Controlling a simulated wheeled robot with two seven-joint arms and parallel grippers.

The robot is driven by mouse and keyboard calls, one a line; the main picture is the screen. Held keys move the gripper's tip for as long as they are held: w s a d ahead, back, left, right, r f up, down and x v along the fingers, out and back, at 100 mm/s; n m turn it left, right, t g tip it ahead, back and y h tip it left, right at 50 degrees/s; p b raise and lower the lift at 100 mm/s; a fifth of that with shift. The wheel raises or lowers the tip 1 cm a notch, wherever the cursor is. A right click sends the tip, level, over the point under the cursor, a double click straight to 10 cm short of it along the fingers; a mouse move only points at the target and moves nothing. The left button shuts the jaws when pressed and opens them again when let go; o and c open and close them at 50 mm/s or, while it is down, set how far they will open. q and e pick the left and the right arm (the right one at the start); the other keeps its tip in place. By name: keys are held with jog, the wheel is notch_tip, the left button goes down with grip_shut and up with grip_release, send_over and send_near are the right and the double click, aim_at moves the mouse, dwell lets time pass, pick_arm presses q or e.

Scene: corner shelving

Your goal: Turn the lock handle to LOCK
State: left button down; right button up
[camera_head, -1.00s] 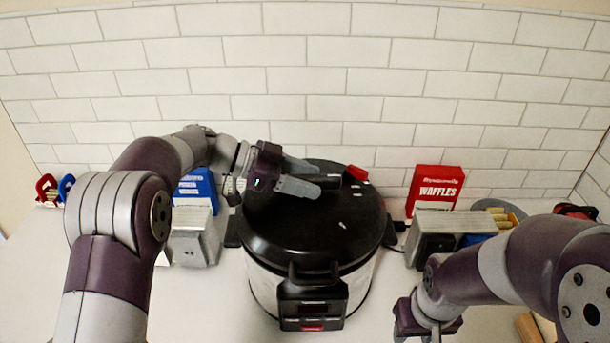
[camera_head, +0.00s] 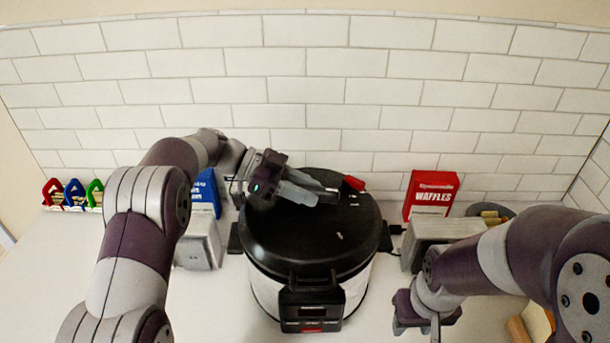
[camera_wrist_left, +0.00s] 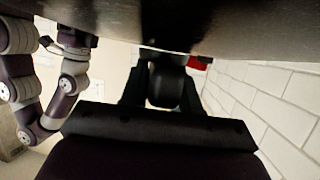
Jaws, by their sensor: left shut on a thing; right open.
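A black pressure cooker (camera_head: 300,240) with a shiny domed lid stands on the counter, its control panel facing me. A dark lock handle (camera_head: 329,194) is on top of the lid, with a red piece (camera_head: 354,183) near its right end. My left gripper (camera_head: 318,193) reaches over the lid from the left and is shut on the handle; its fingers hide part of it. In the left wrist view a dark rounded part (camera_wrist_left: 165,90) sits between the fingers. Small white lid marks (camera_head: 339,236) are too small to read. My right gripper (camera_head: 425,318) is open and empty, right of the cooker.
A metal toaster (camera_head: 430,238) and a red waffles box (camera_head: 432,193) stand to the right. A metal box (camera_head: 198,247) and a blue box (camera_head: 206,190) stand to the left, near my left arm. Coloured handles (camera_head: 74,192) are at the far left. The front counter is clear.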

pick_arm(q)
jog(key=m+g+p, duration=0.2)
jog(key=shift+w+r+g+y+p, duration=0.15)
jog(key=shift+r+g+y+p, duration=0.15)
jog(key=shift+p, duration=0.1)
jog(key=shift+w+d+f+m+g+y+p, duration=0.15)
jog(key=shift+m+g+y+p, duration=0.2)
jog(key=shift+m+g+p, duration=0.3)
jog(key=shift+s+a+f+m+g+y+p, duration=0.1)
jog(key=shift+m+g+y+p, duration=0.3)
jog(key=shift+m+g, duration=0.4)
pick_arm(e)
notch_tip(320, 180, up, 6)
jog(key=shift+r, duration=0.15)
pick_arm(q)
jog(key=c, duration=0.9)
grip_release()
